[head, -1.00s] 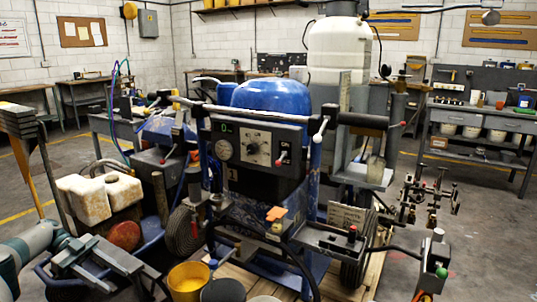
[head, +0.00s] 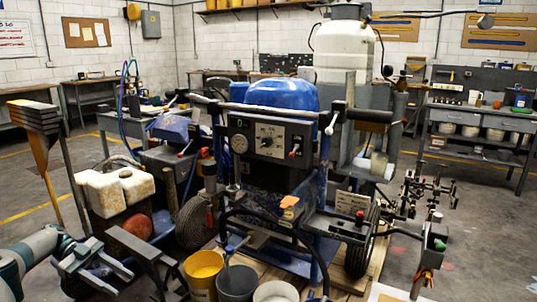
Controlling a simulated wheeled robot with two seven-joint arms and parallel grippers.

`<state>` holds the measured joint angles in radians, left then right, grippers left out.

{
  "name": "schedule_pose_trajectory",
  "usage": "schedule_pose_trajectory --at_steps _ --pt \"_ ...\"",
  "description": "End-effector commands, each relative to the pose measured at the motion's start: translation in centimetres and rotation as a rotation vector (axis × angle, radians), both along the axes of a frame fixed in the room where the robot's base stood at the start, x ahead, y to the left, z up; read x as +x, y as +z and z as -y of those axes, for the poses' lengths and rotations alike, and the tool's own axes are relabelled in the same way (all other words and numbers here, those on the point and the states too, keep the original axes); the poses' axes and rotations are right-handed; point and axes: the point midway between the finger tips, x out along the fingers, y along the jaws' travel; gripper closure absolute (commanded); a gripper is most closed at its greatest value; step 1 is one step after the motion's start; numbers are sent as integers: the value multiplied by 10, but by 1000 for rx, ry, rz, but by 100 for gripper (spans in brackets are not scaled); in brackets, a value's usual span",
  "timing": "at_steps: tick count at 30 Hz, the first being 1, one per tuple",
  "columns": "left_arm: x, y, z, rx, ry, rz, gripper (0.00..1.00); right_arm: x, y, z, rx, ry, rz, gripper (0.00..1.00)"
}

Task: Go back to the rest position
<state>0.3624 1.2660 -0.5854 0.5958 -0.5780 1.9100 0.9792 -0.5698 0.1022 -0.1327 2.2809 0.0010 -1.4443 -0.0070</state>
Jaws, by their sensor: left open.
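The line striper (head: 270,142), a machine with a blue tank, a dark control panel and a large white tank (head: 342,45), stands upright in the middle of the head view. My left gripper (head: 122,268) is at the lower left, with its two grey fingers apart and nothing seen between them. It is in front of the striper's left side, left of the yellow bucket, and looks apart from the machine. My right gripper is out of the picture.
A yellow bucket (head: 203,272), a grey bucket (head: 237,283) and a white bucket (head: 276,291) stand in front of the striper. White jugs (head: 103,190) sit at the left. A workbench (head: 478,127) stands at the back right. Floor is free at the right.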

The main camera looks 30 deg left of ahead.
Motion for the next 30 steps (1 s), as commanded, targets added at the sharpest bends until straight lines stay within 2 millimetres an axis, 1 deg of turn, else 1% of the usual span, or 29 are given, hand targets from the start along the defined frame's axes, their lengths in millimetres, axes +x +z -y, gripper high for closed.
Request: schedule_pose_trajectory --at_steps 8,11,14,16,20,24,26,27,30 --pt "25 -30 23 -6 34 63 57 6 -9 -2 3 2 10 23" --pt "38 -46 36 -9 57 95 57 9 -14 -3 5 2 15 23" --pt "53 -65 53 -12 89 133 57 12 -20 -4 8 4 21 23" --pt "64 -82 67 -14 119 163 57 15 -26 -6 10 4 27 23" --pt "90 -122 106 -19 206 226 57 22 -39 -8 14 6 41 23" --pt "115 -174 159 -12 355 286 57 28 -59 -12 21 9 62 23" --pt "121 -196 181 -2 425 296 57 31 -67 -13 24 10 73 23" --pt "124 -210 195 7 474 300 57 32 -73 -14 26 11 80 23" --pt "126 -244 229 37 596 285 57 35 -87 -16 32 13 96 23"
